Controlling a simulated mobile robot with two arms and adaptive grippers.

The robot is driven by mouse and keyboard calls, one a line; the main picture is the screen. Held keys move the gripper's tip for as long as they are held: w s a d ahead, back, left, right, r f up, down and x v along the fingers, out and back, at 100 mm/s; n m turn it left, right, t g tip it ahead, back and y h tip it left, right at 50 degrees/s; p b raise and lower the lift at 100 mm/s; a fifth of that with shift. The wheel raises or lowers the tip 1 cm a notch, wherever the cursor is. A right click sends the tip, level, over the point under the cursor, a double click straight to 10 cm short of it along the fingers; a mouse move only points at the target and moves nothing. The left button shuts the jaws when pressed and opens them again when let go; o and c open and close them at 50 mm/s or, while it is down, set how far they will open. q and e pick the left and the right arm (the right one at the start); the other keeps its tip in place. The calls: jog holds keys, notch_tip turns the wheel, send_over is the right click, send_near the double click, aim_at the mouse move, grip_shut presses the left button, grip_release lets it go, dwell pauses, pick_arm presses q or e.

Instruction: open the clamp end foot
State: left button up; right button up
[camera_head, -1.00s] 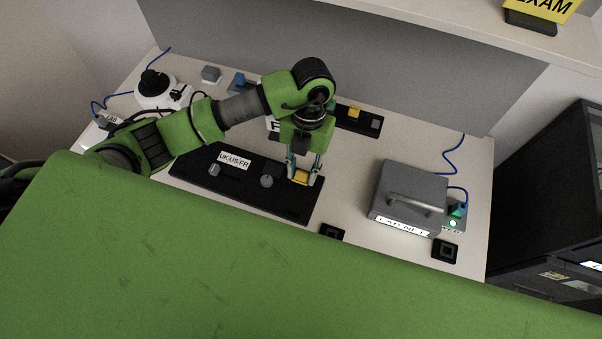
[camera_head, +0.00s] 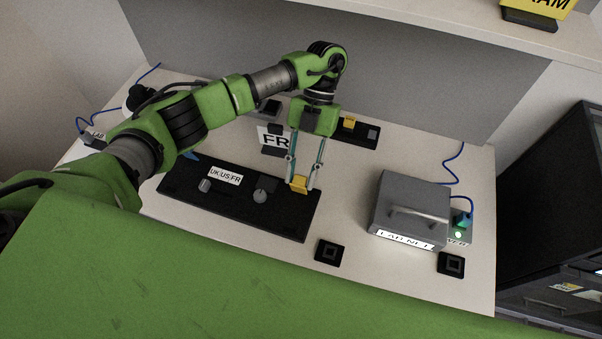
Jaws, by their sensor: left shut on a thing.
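A long black board (camera_head: 262,222) lies on the bench with a UK/US/FR label, grey knobs and a yellow foot (camera_head: 299,185) at its right end. I take this yellow piece to be the clamp end foot. It looks tilted up from the board. My left gripper (camera_head: 301,183) reaches down from above and is shut on the yellow foot, one finger on each side. The fingers partly cover its sides. My right gripper is not in view.
A grey box (camera_head: 412,205) with a handle stands to the right, near small black pads (camera_head: 329,251). A second black board (camera_head: 358,138) with a yellow piece and an FR sign (camera_head: 273,140) stand behind. Bench between board and box is clear.

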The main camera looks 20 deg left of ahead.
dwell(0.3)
pick_arm(q)
jog(key=o, duration=0.9)
jog(key=shift+o, duration=0.2)
jog(key=v, duration=0.7)
jog(key=shift+r, duration=0.15)
